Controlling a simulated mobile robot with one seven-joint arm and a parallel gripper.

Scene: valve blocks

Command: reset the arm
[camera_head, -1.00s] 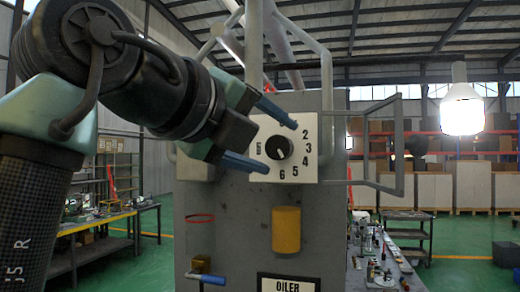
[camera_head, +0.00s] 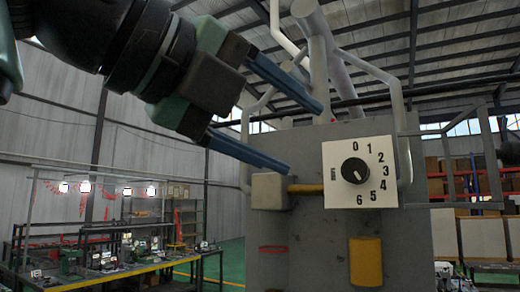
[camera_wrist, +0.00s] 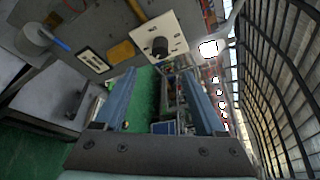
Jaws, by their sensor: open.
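My gripper (camera_head: 305,140) is open and empty, with its two long blue fingers spread apart. In the head view it points right and down, to the left of a white dial plate (camera_head: 386,199) with numbers. The black round knob (camera_head: 355,170) sits at the plate's middle, apart from the fingers. In the wrist view the gripper (camera_wrist: 158,76) has nothing between its fingers except distant floor and shelving. The plate (camera_wrist: 181,41) and knob (camera_wrist: 160,46) show beyond the fingertips there.
The dial is on a grey cabinet (camera_head: 310,225) with a yellow cylinder (camera_head: 366,262) below and a grey block (camera_head: 269,191) at left. Pale pipes (camera_head: 318,60) rise behind it. A workbench (camera_head: 130,270) stands far left. Green floor lies open between.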

